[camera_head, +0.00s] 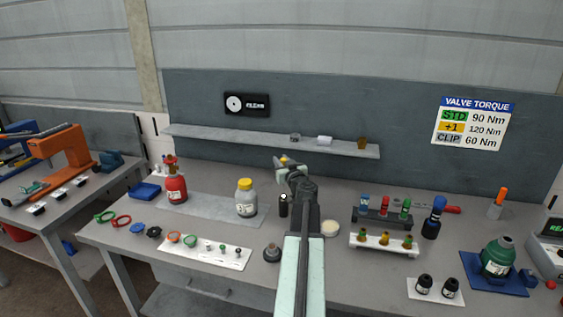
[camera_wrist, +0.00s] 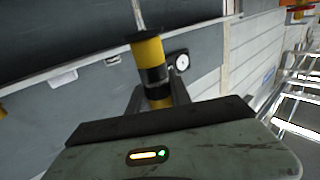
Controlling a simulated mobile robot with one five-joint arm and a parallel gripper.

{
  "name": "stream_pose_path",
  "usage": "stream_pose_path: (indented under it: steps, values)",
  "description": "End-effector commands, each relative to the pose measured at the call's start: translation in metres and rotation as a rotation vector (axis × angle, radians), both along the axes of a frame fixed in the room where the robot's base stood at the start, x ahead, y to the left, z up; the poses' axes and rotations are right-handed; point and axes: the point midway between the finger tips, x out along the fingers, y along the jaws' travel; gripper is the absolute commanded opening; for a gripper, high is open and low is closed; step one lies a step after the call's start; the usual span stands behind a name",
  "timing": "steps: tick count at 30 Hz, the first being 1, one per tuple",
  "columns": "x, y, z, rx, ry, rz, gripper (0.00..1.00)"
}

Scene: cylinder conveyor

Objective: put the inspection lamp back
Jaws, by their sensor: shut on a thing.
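My gripper (camera_head: 284,166) is raised above the bench, in front of the wall shelf. In the wrist view my gripper (camera_wrist: 157,97) is shut on a yellow-and-black handle (camera_wrist: 150,56) with a dark collar and a thin grey rod beyond it. Only a little of its yellow shows in the head view. I cannot tell for sure that it is the inspection lamp. A small black cylinder (camera_head: 283,206) stands upright on the bench, just left of my arm.
The shelf (camera_head: 230,136) holds a few small items at its right. A red bottle (camera_head: 176,188) and a yellow-capped bottle (camera_head: 246,200) stand left of my arm. A rack (camera_head: 372,217) with coloured tops, a white tray (camera_head: 366,245) and a green bottle (camera_head: 497,256) are right.

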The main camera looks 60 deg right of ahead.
Motion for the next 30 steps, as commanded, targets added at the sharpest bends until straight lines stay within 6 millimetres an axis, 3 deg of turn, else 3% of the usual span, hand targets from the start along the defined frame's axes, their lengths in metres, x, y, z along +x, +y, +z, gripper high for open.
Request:
stream_pose_path:
  steps: [30]
  values:
    - [0.001,0.000,-0.024,0.000,0.000,0.001,0.00]
